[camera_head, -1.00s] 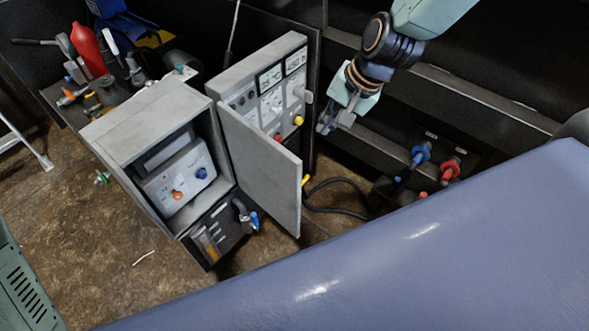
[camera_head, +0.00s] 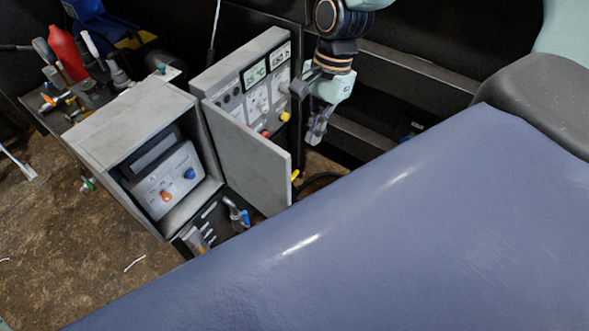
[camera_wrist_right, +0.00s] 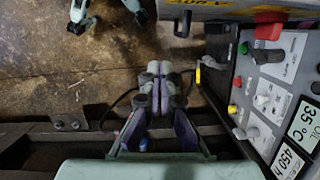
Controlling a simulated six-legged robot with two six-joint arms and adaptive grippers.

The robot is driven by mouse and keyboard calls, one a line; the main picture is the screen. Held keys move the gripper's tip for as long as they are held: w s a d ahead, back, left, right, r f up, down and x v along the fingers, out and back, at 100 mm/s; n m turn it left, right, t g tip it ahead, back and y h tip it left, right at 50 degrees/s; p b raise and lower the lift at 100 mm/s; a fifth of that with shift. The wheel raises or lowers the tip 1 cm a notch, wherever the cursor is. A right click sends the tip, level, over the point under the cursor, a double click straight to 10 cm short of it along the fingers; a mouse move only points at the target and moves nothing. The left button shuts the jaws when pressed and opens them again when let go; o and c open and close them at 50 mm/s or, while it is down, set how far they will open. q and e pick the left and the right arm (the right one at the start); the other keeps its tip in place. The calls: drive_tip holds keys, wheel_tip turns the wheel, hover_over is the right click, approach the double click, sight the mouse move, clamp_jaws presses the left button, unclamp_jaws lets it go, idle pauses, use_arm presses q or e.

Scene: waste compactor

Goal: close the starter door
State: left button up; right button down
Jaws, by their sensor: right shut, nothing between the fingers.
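The starter door (camera_head: 245,158) is a flat grey panel standing open on the right side of the grey starter box (camera_head: 130,112). The box's open front shows an inner panel (camera_head: 170,182) with an orange knob and a blue knob. My right gripper (camera_head: 315,138) is shut and empty, pointing down to the right of the door and beside the gauge cabinet, apart from the door. In the right wrist view its fingers (camera_wrist_right: 158,85) are together, with a grey edge above that may be the door.
The gauge cabinet (camera_head: 240,62), with displays and red and yellow knobs, stands behind the door. A large blue surface (camera_head: 400,220) fills the lower right. A red bottle (camera_head: 66,52) and tools stand at upper left. The brown floor at lower left is mostly clear.

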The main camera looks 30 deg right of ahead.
drive_tip(key=s+a+f+b, duration=0.1)
drive_tip(key=a+f+b, duration=0.4)
drive_tip(key=f, duration=0.2)
drive_tip(key=shift+s+a+f, duration=0.15)
drive_tip(key=shift+s+a, duration=0.1)
drive_tip(key=shift+s, duration=0.1)
idle(0.4)
